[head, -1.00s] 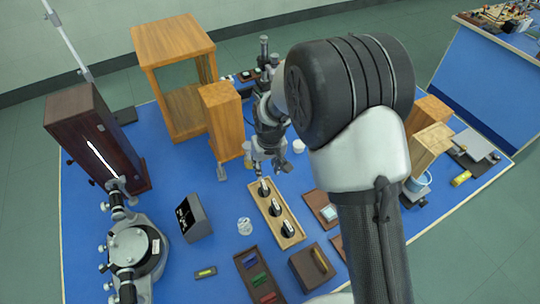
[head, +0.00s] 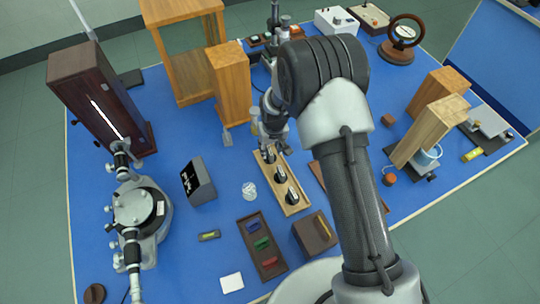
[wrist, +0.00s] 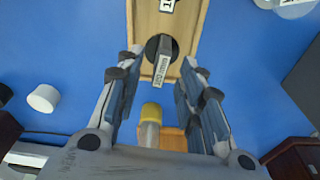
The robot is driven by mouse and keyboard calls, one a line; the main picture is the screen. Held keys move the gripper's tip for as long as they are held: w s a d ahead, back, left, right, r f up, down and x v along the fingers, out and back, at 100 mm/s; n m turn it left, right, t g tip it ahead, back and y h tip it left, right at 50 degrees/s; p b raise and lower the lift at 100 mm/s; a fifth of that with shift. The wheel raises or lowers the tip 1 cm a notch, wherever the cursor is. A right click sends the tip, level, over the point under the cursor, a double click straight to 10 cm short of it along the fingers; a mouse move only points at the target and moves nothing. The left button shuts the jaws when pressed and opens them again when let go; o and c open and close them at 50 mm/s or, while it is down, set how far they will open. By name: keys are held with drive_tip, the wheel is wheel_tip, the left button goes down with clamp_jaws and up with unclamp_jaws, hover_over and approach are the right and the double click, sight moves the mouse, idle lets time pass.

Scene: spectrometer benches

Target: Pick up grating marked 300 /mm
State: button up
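A light wooden tray (head: 294,210) on the blue bench holds three dark, round-based gratings in a row. The far grating (head: 268,154) is under my gripper (head: 272,139) in the head view. In the wrist view that grating (wrist: 160,62) carries a white label that appears to read 300 /mm. It stands at the near end of the tray (wrist: 192,22). My gripper (wrist: 163,66) is open, with one finger on each side of this grating and gaps showing. Another grating's label (wrist: 167,5) is cut off at the top edge.
A yellow-capped item (wrist: 151,112) and a wooden block lie between the finger bases in the wrist view. A wooden tower (head: 230,85) stands behind left of my gripper.

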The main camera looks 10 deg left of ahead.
sight(270, 151)
drive_tip(key=f, duration=0.4)
drive_tip(key=shift+w+a+f+b, duration=0.25)
drive_tip(key=shift+b, duration=0.15)
drive_tip(key=shift+c, duration=0.2)
clamp_jaws()
